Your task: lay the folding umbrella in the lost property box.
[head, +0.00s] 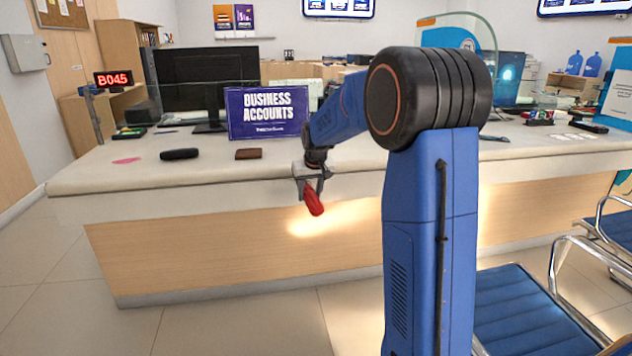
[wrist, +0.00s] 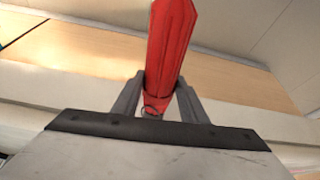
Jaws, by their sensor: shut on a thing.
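My gripper (head: 312,184) is shut on the red folding umbrella (head: 313,203) in front of the counter's front edge. The umbrella hangs below the jaws, tilted, in the head view. In the wrist view the umbrella (wrist: 171,40) sticks out away from me between the two fingers (wrist: 160,98), held near one end. I cannot make out the lost property box in either view.
The counter (head: 110,176) holds a dark glasses case (head: 180,154), a brown wallet (head: 249,154), a pink item (head: 126,161), a "Business Accounts" sign (head: 268,112) and a monitor (head: 206,82). Blue chairs (head: 530,310) stand at the right. The floor (head: 230,318) at the front left is clear.

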